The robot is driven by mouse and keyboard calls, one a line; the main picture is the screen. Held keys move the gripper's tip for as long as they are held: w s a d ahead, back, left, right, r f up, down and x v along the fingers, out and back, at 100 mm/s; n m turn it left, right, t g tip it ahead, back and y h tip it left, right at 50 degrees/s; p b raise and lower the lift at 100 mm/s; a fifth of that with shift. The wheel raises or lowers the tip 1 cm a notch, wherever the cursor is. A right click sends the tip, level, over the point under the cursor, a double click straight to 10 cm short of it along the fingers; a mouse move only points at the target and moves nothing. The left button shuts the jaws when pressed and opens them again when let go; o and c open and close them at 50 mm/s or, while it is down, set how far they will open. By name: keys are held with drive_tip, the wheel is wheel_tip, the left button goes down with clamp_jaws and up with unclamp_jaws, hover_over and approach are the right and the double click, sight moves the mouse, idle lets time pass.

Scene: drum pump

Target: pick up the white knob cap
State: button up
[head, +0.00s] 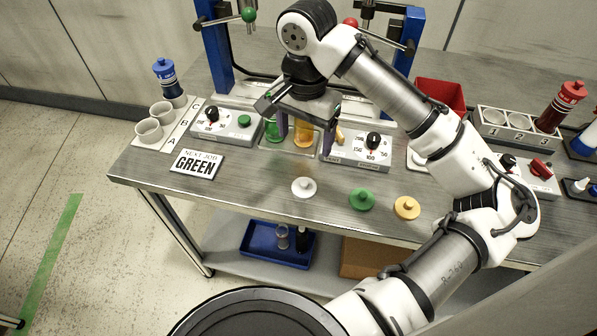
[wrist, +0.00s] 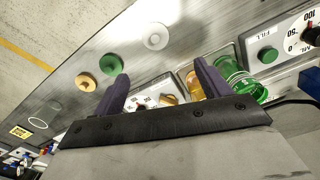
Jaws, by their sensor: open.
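The white knob cap (head: 303,187) is a round disc with a small raised knob. It lies flat on the grey bench near the front edge. It also shows in the wrist view (wrist: 156,36), beyond my fingertips and apart from them. My gripper (head: 305,140) is above the bench, behind the white cap in the head view, with its dark fingers spread. Its fingers also show in the wrist view (wrist: 160,78), open with nothing held between them.
A green knob cap (head: 361,199) and a yellow one (head: 406,208) lie right of the white cap. Green and amber vessels (head: 303,134) stand in a tray near my fingers, between two dial boxes (head: 357,152). A "NEXT JOB GREEN" sign (head: 196,163) lies left.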

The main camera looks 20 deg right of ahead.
hover_over(306, 178)
drive_tip(key=s, duration=0.1)
drive_tip(key=f, duration=0.5)
drive_tip(key=a+f, duration=0.1)
drive_tip(key=f, duration=0.1)
drive_tip(key=shift+s+f, duration=0.1)
drive_tip(key=shift+f, duration=0.3)
drive_tip(key=f, duration=0.1)
drive_tip(key=f+p, duration=0.1)
drive_tip(key=f, duration=0.2)
drive_tip(key=shift+s+d+f+p, duration=0.15)
drive_tip(key=shift+s+d+p, duration=0.1)
drive_tip(key=shift+p, duration=0.15)
drive_tip(key=shift+f, duration=0.6)
drive_tip(key=c, duration=1)
